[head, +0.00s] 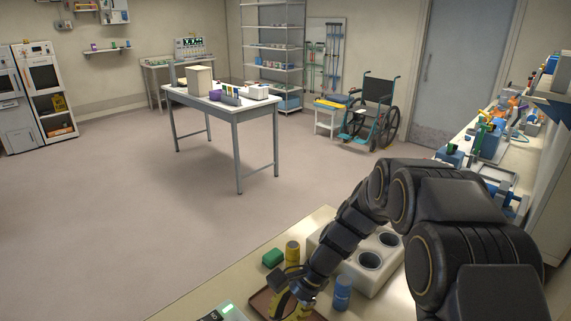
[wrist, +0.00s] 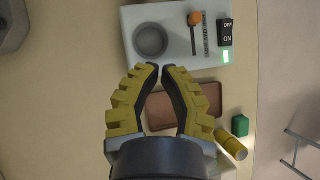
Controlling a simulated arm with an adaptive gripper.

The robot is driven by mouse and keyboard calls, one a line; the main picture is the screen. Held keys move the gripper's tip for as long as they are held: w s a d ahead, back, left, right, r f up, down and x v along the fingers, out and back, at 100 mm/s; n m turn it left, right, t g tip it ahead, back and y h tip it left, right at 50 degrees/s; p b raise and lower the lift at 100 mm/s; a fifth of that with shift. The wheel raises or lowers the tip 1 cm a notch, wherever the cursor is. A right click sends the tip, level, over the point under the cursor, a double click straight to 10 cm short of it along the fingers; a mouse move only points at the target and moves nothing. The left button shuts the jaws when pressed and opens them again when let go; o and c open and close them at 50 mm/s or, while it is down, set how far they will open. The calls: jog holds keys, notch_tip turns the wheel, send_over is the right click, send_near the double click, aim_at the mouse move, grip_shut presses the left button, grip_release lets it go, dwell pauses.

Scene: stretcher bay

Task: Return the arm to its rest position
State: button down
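My gripper (head: 285,299) is low over the near counter (head: 245,285) in the head view, and my arm reaches down to it from the right. A brown tray (wrist: 208,95) lies below and behind the fingers. A pale control box (wrist: 182,55) with a round grey well, an orange lever and an ON/OFF switch is just beyond the tips. Its small light is green.
A blue cylinder (head: 342,292) and a pale holder with round wells (head: 392,238) are close to my arm. A table (head: 236,114) and a wheelchair (head: 374,112) are farther off across open floor.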

jog(key=s+d+r+n+h, duration=0.3)
jog(key=s+d+r+n, duration=0.1)
jog(key=s, duration=0.7)
jog(key=s+d+r+n+t+h, duration=0.1)
jog(key=s+d+r+n+h, duration=0.2)
jog(key=s, duration=0.9)
jog(key=d+r+n, duration=0.2)
jog(key=d+n, duration=0.2)
jog(key=shift+r, duration=0.3)
